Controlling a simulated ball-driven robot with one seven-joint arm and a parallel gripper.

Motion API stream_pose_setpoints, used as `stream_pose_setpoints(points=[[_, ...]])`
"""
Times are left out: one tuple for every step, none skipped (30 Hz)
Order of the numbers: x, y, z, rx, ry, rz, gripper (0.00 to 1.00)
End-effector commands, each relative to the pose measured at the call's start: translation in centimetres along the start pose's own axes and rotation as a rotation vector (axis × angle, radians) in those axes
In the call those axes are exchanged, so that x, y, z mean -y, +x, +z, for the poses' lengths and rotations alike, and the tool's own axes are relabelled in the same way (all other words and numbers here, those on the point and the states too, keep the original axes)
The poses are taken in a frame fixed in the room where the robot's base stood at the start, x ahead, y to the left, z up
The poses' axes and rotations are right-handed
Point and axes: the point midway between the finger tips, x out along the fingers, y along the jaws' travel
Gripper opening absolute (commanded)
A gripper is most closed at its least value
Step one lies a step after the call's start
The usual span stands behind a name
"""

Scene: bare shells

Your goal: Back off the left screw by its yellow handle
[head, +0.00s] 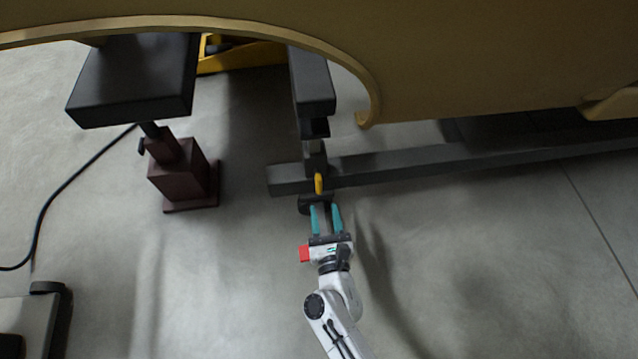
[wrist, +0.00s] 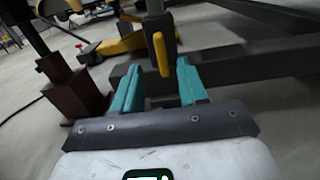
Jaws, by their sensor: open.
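The yellow handle (head: 319,183) is a short upright bar on the screw, at the dark grey beam (head: 400,162) below the gold body panel. In the wrist view the yellow handle (wrist: 161,54) stands just beyond my fingertips, above and between them, slightly right of the middle of the gap. My gripper (head: 325,207) has two teal fingers pointing at the handle. They are spread apart with nothing between them, and the wrist view shows the open gap of my gripper (wrist: 158,78). I cannot tell the exact distance to the handle. The screw's shaft is mostly hidden.
A dark red jack or stand (head: 182,178) with a black block (head: 135,80) above it stands at left. A black cable (head: 62,195) lies on the floor. A yellow frame (head: 240,54) is at the back. The gold panel (head: 480,60) overhangs. The floor at right is clear.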

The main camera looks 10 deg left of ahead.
Motion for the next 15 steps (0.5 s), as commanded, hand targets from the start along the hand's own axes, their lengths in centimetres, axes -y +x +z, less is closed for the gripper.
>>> stream_pose_setpoints(points=[[0.1,0.9,0.1,0.003,-0.002,0.000,0.43],[0.1,1.4,0.2,0.003,-0.002,0.000,0.43],[0.1,2.2,0.2,0.004,-0.003,0.000,0.43],[0.1,2.8,0.1,0.004,-0.004,0.000,0.43],[0.1,3.4,0.1,0.004,-0.005,0.000,0.43],[0.1,4.1,0.1,0.003,-0.005,0.000,0.43],[0.1,4.7,0.2,0.004,-0.005,0.000,0.43],[0.1,5.2,0.1,0.004,-0.005,0.001,0.43],[0.1,5.9,0.1,0.003,-0.005,0.001,0.43],[0.1,6.4,0.1,0.003,-0.005,0.001,0.43],[0.1,6.8,0.1,0.003,-0.006,0.001,0.43],[0.1,7.4,0.1,0.003,-0.006,0.001,0.43],[0.1,7.8,0.1,0.002,-0.005,0.001,0.43],[0.1,8.1,0.0,0.001,-0.006,0.001,0.43],[0.1,8.5,0.1,0.002,-0.006,0.001,0.43]])
